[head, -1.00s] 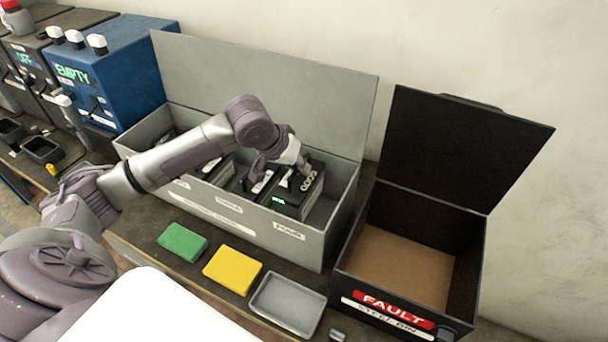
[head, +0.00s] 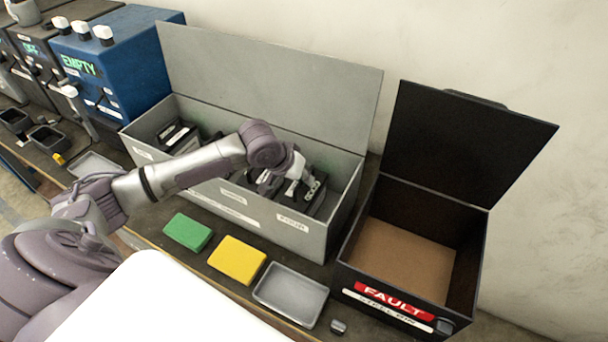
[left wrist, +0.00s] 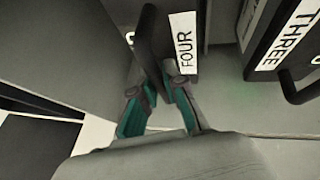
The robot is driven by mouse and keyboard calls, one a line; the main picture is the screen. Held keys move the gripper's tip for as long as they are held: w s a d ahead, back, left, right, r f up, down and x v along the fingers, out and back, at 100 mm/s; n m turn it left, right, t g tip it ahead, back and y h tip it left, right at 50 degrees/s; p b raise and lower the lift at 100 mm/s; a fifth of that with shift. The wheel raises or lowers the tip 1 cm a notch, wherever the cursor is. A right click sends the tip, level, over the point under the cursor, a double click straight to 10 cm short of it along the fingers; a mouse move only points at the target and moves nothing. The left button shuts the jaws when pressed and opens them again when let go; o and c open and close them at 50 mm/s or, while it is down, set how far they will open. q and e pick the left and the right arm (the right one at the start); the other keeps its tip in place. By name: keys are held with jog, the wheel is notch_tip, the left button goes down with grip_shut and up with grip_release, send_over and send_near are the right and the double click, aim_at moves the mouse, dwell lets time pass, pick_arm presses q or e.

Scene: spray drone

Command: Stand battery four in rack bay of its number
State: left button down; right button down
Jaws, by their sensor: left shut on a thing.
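Battery four (left wrist: 184,43) is a dark block with a white FOUR label and a black handle. In the head view it (head: 317,205) sits low in the right end of the grey rack (head: 258,232), behind the FOUR label on the front wall, which hides its lower part. My left gripper (head: 303,182) is over it. In the left wrist view the teal-padded fingers (left wrist: 160,88) are shut on its handle. Whether its base touches the rack floor is hidden. Battery three (left wrist: 285,40) stands beside it. My right gripper is not in view.
Another dark battery (head: 178,135) is in the rack's left end. The black fault bin (head: 405,318) stands open and empty at right. A green pad (head: 188,232), yellow pad (head: 237,260) and grey tray (head: 290,293) lie in front. A blue EMPTY box (head: 115,65) is at left.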

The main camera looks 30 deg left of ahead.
pick_arm(q)
jog(key=c, duration=1.7)
grip_release()
jog(key=o, duration=0.5)
jog(key=shift+s, duration=0.15)
jog(key=shift+r, duration=0.15)
jog(key=b+v, duration=0.1)
jog(key=v, duration=1)
jog(key=shift+s+r, duration=0.2)
jog(key=shift+r, duration=0.15)
